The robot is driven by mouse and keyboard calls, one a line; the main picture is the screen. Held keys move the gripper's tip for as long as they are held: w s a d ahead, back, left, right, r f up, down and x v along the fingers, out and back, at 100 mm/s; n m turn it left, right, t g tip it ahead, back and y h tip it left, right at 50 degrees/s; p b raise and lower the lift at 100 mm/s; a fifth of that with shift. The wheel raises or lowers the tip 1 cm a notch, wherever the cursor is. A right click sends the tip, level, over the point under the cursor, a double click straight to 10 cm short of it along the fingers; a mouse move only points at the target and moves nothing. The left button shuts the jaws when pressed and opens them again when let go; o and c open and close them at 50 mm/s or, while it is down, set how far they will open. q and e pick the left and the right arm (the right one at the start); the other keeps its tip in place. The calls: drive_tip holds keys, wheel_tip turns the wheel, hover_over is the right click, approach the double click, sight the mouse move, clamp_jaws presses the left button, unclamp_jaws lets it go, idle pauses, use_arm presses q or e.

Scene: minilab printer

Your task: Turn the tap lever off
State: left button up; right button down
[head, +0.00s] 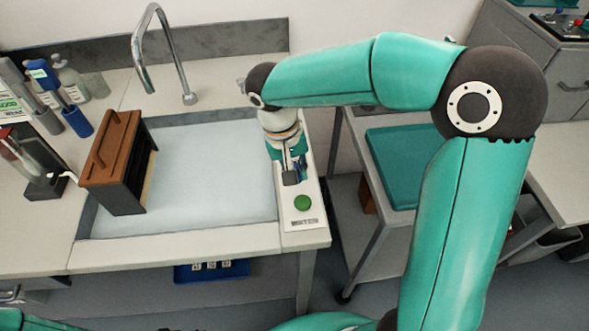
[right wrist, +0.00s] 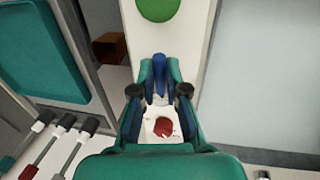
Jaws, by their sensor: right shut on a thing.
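The tap lever is a slim blue handle (right wrist: 160,75) on the pale strip at the sink's right side. It also shows as a small blue piece in the head view (head: 303,167). My right gripper (right wrist: 159,92) is shut on it, with one finger on each side; the gripper also shows from above in the head view (head: 292,172). A red disc (right wrist: 163,127) lies on the strip between the gripper's links, and a green disc (head: 303,203) lies at the strip's other end. The curved metal tap spout (head: 165,45) stands behind the sink. My left gripper is not in view.
The sink basin (head: 215,180) is left of the strip. A cart with a teal tray (head: 395,165) stands right, across a gap.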

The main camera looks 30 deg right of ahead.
drive_tip(key=shift+s+f, duration=0.1)
drive_tip(key=shift+s, duration=0.1)
idle(0.3)
drive_tip(key=c, duration=1.2)
unclamp_jaws()
drive_tip(key=shift+w+r, duration=0.1)
drive_tip(key=shift+r, duration=0.1)
drive_tip(key=shift+r, duration=0.25)
wheel_tip(320, 180, up, 11)
drive_tip(key=a, duration=0.2)
drive_tip(key=shift+w, duration=0.45)
